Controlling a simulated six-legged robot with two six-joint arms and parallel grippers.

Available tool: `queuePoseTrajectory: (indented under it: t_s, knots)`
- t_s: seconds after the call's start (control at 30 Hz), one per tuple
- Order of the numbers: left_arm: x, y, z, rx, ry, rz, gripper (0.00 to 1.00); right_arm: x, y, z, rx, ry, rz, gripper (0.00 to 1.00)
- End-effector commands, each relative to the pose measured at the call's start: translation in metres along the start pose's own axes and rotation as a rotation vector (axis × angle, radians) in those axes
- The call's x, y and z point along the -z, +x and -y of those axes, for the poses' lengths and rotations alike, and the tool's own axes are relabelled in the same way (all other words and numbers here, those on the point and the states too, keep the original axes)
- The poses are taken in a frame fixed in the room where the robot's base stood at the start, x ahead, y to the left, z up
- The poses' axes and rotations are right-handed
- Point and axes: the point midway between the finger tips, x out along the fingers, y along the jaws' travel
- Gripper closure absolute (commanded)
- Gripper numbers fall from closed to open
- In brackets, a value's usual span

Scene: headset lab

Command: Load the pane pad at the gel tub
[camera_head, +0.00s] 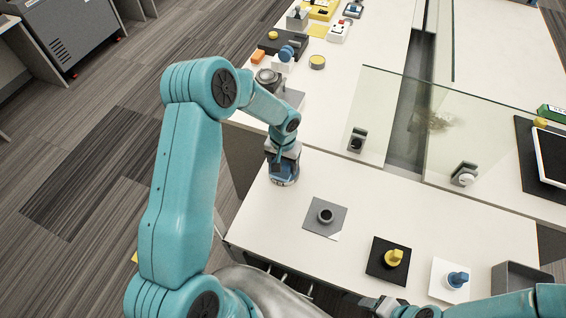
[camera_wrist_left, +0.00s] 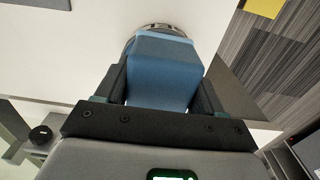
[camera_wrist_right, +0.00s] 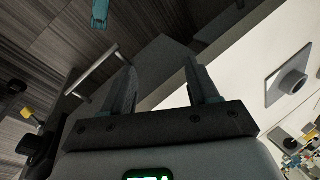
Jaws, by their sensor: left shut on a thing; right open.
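My left gripper (camera_head: 283,160) is shut on a blue block with a pale round base, which I take to be the pane pad (camera_head: 284,178). In the left wrist view the blue block (camera_wrist_left: 160,72) fills the space between the fingers. It is over the white table near its left edge; I cannot tell whether its base touches the table. A grey round cup with a dark inside, likely the gel tub (camera_head: 325,215), stands on a grey square plate to the right and nearer. It also shows in the right wrist view (camera_wrist_right: 292,82). My right gripper (camera_wrist_right: 158,80) is open and empty.
Glass panes (camera_head: 395,105) with knobs stand upright behind. The tabletop between cup and panes is clear.

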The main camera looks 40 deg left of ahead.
Motion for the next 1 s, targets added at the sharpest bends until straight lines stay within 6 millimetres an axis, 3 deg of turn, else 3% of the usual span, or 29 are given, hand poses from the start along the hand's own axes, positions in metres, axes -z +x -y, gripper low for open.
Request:
queuePoseTrajectory:
  t_s: [0.33,1.0]
  knots:
    - [-0.001,-0.004,0.0,0.0,0.0,0.004,0.56,0.0,-0.003,0.001,0.0,0.0,0.0,0.41]
    - [0.0,-0.064,0.0,0.0,0.0,0.0,0.56,-0.001,-0.029,0.011,0.0,0.0,0.0,0.41]
